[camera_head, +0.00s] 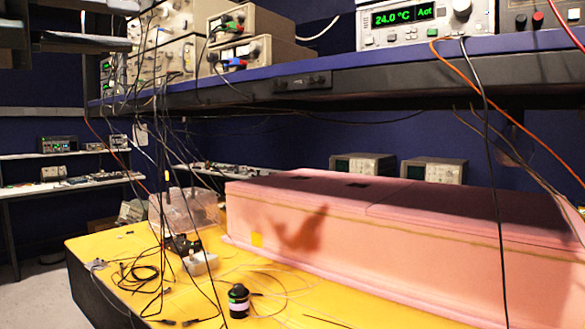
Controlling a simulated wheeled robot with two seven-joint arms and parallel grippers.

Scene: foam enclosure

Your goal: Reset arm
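My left gripper (104,25) comes in at the top left corner, close to the camera and cut off by the frame edge. Its two grey fingers point right and stand apart, with nothing seen between them. It is high above the table and clear of the pink foam enclosure (370,235). The enclosure is a long closed box with a dark-looking top, on the right of the yellow table (135,245). My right gripper is not in view. A dark shadow like an arm falls on the enclosure's front.
A blue shelf (400,60) with instruments, one a temperature controller (412,20) reading 24.0 °C, crosses above the table. Loose cables hang from it. A black cylinder (238,301), a white block (199,263) and a clear box (190,209) stand on the table.

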